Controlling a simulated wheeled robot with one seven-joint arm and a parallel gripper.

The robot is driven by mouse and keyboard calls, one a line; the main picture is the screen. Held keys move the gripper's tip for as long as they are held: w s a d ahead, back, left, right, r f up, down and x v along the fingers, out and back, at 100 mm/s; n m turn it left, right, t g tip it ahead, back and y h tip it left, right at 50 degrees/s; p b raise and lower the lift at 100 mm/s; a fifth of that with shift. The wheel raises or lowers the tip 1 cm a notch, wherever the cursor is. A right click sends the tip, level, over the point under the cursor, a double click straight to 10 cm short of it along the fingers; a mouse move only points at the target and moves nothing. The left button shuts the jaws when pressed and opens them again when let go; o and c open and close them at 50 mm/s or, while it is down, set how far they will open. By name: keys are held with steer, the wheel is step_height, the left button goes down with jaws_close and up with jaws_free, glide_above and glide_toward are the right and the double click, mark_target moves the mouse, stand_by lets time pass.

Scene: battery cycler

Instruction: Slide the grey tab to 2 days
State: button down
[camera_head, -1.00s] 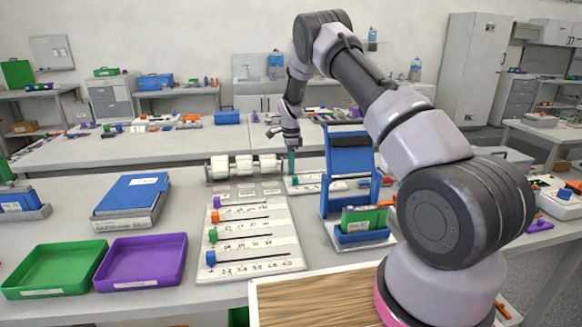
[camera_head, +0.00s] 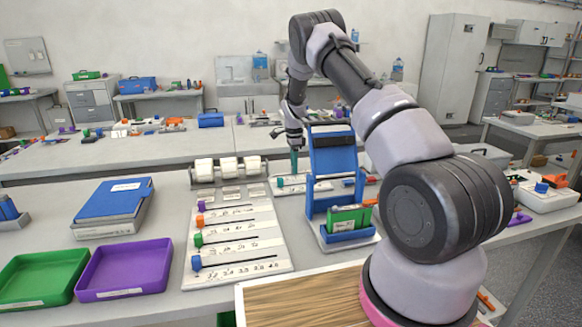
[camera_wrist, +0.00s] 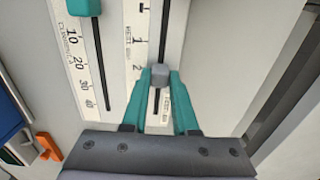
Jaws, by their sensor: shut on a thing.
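The grey tab (camera_wrist: 160,75) sits in the dark slot of a white scale strip (camera_wrist: 140,100) in the wrist view. The strip carries the numbers 1 and 2, and the tab is beside the 2, slightly below it in the picture. My gripper (camera_wrist: 160,76) has teal fingers shut around the tab, one on each side. In the head view my gripper (camera_head: 294,172) reaches down to the white panel (camera_head: 280,191) at the back of the bench. The tab is too small to make out there.
A teal tab (camera_wrist: 80,6) sits on the neighbouring strip marked 10 to 40. A blue stand (camera_head: 333,160) rises close to the right of my gripper. A larger slider panel (camera_head: 240,265) lies in front. Purple (camera_head: 125,290) and green (camera_head: 15,302) trays lie at left.

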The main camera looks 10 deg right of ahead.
steer(key=c, duration=0.7)
jaws_free()
step_height(320, 180, up, 11)
steer(key=shift+f, duration=0.1)
steer(key=s+r+n+t+y, duration=0.1)
steer(key=s+r+n+t, duration=0.15)
steer(key=s+r, duration=0.85)
steer(key=s+r+n+t+y, duration=0.1)
steer(key=s+r+n, duration=0.3)
steer(key=s+r, duration=0.75)
steer(key=s+r+n+t, duration=0.1)
steer(key=s+r+n, duration=0.1)
steer(key=s, duration=0.5)
steer(key=s+r+n+t, duration=0.1)
steer(key=s+r+n, duration=0.1)
steer(key=s, duration=0.5)
steer(key=s+a+r+n+t, duration=0.1)
steer(key=s+r+n, duration=0.1)
steer(key=s, duration=0.5)
steer(key=shift+s+n+t, duration=0.3)
steer(key=shift+n+t, duration=0.05)
steer(key=shift+n, duration=0.4)
